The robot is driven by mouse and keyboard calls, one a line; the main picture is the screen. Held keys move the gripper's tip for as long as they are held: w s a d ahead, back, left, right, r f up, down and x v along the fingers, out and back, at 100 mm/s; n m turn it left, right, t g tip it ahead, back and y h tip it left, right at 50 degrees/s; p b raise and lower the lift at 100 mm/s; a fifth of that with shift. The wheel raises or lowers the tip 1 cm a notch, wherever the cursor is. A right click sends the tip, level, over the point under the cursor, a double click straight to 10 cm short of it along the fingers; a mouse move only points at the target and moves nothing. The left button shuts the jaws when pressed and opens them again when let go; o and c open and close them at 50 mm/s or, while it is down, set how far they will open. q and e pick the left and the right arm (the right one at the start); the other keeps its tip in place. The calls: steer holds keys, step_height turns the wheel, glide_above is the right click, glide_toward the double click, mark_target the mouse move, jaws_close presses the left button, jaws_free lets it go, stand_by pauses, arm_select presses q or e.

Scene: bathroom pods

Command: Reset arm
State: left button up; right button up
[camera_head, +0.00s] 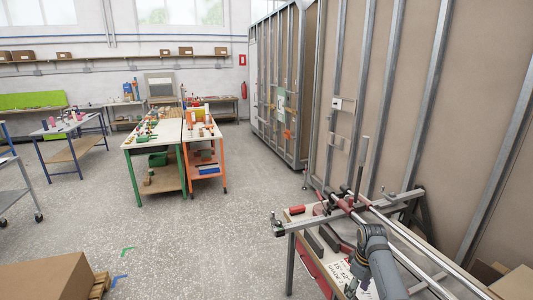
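A grey jointed arm, which looks like my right arm, shows at the lower right over the work cart (311,271). Small dark parts near its lower end may belong to my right gripper, but they are too small and covered to tell whether it is open or shut. No held object can be made out. My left arm and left gripper are not in view.
The cart carries long metal rails (405,240), red and dark tools and a printed sheet. A metal-framed wall panel (400,130) stands close behind it. A cardboard box (45,277) is at lower left. Green-legged (130,170) and orange-legged (187,170) tables stand farther off. The middle floor is clear.

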steer(key=s+f+m+b, duration=0.15)
steer(key=s+f, duration=0.45)
steer(key=f, duration=0.6)
steer(key=s+f+m+b, duration=0.1)
steer(key=s+f+b, duration=0.1)
steer(key=s+f, duration=0.8)
steer(key=s+f+m+b, duration=0.1)
steer(key=s+f+b, duration=0.15)
steer(key=f, duration=1.25)
arm_select(q)
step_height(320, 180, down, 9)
steer(key=b, duration=0.3)
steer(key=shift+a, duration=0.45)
arm_select(e)
steer(key=s+f+m, duration=0.1)
steer(key=s+f, duration=0.4)
steer(key=s, duration=0.5)
steer(key=s+f+m, duration=0.1)
steer(key=s+f, duration=0.4)
steer(key=s, duration=0.5)
steer(key=s+f+m+t, duration=0.1)
steer(key=s+f, duration=0.4)
steer(key=s, duration=0.5)
steer(key=shift+s+a+f+h, duration=0.2)
steer(key=shift+s+a+h, duration=0.2)
steer(key=shift+a, duration=0.05)
